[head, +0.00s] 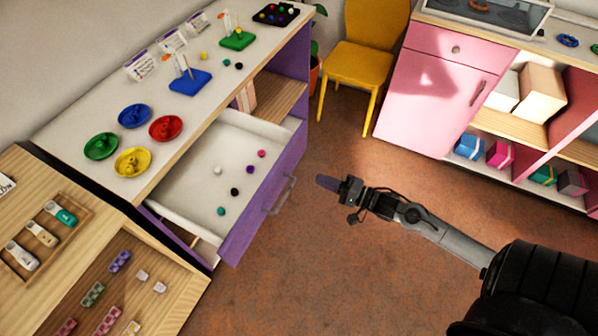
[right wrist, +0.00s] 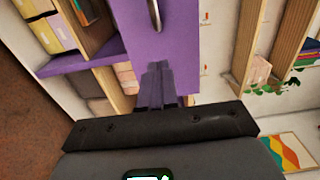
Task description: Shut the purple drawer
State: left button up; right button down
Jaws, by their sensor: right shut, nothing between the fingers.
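The purple drawer (head: 262,208) is pulled out from the cabinet under the white countertop in the head view. Several small beads lie on its white floor. A metal bar handle (head: 280,195) is on its purple front. My right gripper (head: 326,183) is shut and empty, a little to the right of the handle and apart from it. In the right wrist view, the shut fingers (right wrist: 158,85) point toward a purple panel (right wrist: 185,35) with a metal handle (right wrist: 155,14) near the top edge. My left gripper is not in view.
On the countertop stand colored plates with beads (head: 134,116) and peg boards (head: 190,82). A wooden table with trays (head: 50,240) is at the lower left. A yellow chair (head: 362,63) and pink cabinet (head: 428,90) stand at the back. The brown floor right of the drawer is clear.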

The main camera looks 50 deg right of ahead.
aim_at(289, 167)
jog(key=b+x, duration=0.2)
jog(key=x, duration=0.5)
jog(key=shift+f, duration=0.15)
jog(key=shift+b+x, duration=0.45)
jog(key=shift+x, duration=0.4)
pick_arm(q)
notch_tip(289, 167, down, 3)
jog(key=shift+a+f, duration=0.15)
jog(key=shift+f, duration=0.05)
